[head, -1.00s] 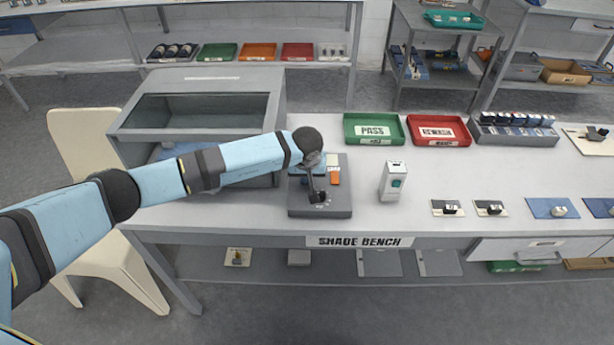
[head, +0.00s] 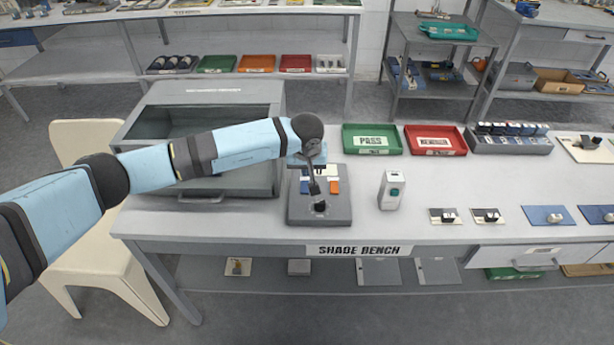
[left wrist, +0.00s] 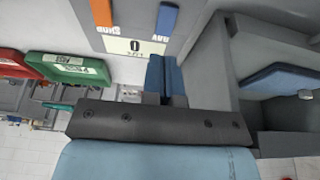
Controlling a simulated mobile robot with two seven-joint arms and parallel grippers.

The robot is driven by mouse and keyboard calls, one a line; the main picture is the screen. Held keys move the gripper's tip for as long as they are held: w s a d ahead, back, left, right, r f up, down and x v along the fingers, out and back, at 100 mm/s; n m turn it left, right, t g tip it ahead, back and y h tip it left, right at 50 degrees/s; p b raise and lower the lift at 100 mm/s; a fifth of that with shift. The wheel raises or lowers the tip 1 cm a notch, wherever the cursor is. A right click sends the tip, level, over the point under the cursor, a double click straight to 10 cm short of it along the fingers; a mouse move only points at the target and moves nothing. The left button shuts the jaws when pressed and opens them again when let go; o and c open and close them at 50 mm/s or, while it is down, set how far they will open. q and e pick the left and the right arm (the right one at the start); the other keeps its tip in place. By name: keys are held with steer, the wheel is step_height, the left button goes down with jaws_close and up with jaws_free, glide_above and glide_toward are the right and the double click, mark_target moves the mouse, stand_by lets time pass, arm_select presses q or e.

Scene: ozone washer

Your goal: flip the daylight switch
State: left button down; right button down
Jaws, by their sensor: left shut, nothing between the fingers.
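A grey switch box (head: 295,212) stands on the bench, with a black switch knob (head: 320,206) near its front. An orange tile (head: 334,187) lies on its upper face. In the left wrist view the panel shows this orange tile (left wrist: 102,12) lettered SHOP, a blue tile (left wrist: 168,20) whose lettering seems to read DAY, and a white card (left wrist: 135,46) with a 0. My left gripper (head: 314,189) is shut and empty, pointing down over the box just behind the knob. Contact with the knob cannot be told. The knob does not show in the left wrist view. My right gripper is not in view.
A grey glass-fronted cabinet (head: 205,88) stands left of the box, under my arm. A white device (head: 391,190) stands to the right. Green PASS (head: 373,150) and red (head: 435,152) trays lie behind. The bench front between is clear.

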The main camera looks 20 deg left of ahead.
arm_select(q)
steer(key=s+v, duration=0.1)
steer(key=v, duration=0.6)
steer(key=shift+f, duration=0.15)
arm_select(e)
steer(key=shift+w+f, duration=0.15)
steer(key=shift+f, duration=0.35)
arm_select(q)
steer(key=shift+d, duration=0.15)
